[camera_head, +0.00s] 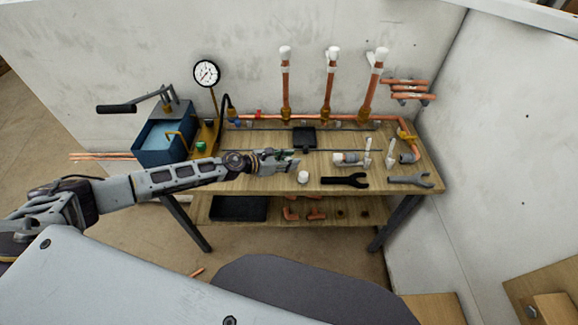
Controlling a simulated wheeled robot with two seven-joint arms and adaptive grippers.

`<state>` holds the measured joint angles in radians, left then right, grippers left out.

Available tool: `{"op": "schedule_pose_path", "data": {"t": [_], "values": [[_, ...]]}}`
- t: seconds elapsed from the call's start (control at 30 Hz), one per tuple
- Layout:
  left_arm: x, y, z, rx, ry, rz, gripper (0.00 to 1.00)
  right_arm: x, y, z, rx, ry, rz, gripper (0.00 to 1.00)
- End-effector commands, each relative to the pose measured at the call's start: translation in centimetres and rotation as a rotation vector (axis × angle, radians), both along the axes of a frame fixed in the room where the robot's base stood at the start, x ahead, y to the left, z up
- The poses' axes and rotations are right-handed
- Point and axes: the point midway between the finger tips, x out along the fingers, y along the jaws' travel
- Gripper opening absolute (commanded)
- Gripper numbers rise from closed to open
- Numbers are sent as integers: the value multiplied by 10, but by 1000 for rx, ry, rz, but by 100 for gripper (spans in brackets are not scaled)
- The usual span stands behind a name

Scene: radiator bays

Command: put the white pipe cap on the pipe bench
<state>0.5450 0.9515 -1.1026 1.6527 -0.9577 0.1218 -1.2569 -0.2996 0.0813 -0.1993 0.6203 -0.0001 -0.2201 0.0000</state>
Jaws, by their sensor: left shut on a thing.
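The pipe bench (240,183) is a wooden-topped workbench against the wall, with a lower shelf. My left arm reaches in from the left over the bench top, and my left gripper (287,161) is above its front middle part. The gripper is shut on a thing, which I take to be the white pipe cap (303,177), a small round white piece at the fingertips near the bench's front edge. The fingers partly hide the grip, and I cannot tell whether the cap touches the bench top. My right gripper is not in view.
Upright copper pipes (327,90) with white tops stand at the back. A black wrench (345,181) and a grey wrench (411,180) lie at the front right. A blue pump box (160,142) and a gauge (206,73) stand left. White fittings (350,159) lie right of the gripper.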

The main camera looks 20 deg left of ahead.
Motion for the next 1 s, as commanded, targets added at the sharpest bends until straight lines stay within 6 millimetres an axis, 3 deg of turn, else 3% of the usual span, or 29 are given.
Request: {"op": "schedule_pose_path", "data": {"t": [0.23,0.8,0.83,1.0], "values": [[0,0,-26,0,1,0,12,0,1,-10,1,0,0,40],[0,0,-32,1,-1,1,12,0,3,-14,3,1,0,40],[0,0,-32,1,-1,1,33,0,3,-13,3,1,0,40],[0,0,-31,1,-1,1,53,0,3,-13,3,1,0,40]]}}
